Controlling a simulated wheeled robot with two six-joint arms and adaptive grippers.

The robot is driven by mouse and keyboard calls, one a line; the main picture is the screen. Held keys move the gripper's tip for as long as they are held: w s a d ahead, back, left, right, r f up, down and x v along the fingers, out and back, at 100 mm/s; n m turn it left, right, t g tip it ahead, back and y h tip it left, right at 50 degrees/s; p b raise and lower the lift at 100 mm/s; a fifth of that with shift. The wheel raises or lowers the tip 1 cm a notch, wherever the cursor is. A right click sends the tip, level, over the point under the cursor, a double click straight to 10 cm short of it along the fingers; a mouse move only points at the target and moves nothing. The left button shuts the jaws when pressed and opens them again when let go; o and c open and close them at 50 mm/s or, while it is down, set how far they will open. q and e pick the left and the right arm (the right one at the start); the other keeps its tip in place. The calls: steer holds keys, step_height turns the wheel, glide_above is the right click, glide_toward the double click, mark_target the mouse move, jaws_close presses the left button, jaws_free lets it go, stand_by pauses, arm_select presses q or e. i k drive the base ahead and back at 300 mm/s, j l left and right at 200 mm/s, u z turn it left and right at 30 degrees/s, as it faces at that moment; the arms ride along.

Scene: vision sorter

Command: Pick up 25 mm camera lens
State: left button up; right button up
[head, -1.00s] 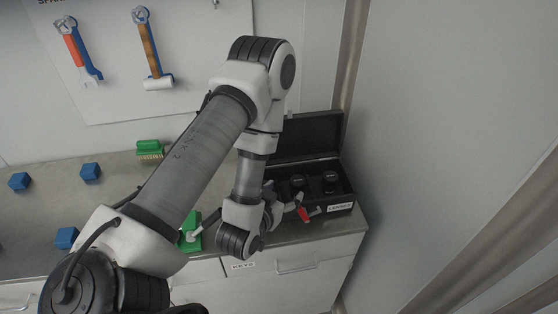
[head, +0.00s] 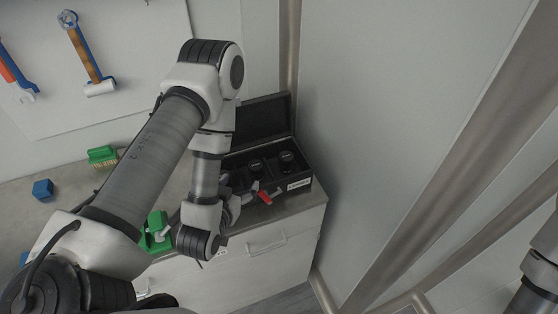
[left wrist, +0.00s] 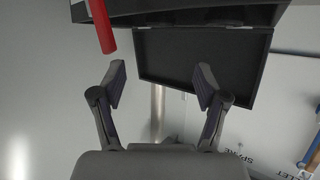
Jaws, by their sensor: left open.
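The black case (head: 300,184) stands open on the worktop, its lid tilted up at the back. Two dark lenses stand in it, one in the middle (head: 256,166) and one at the right (head: 287,158). Their markings are too small to read, so I cannot tell which is the 25 mm lens. My left gripper (head: 247,197) is at the front left of the case, partly hidden by its own wrist. In the left wrist view it (left wrist: 161,82) is open and empty, with the case lid (left wrist: 190,62) behind its fingers. My right gripper is out of view.
A red piece (head: 265,198) is at the case front beside my gripper; it also shows in the left wrist view (left wrist: 101,25). A green item (head: 154,232), a green brush (head: 103,156) and a blue block (head: 43,189) lie left. A wall stands close right.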

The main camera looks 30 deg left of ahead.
mark_target(285, 158)
steer(key=k+j+z, duration=0.45)
steer(key=j+z, duration=0.2)
steer(key=k+j+z, duration=0.25)
steer(key=j, duration=0.2)
steer(key=k+j+z, duration=0.1)
steer(key=j+z, duration=0.2)
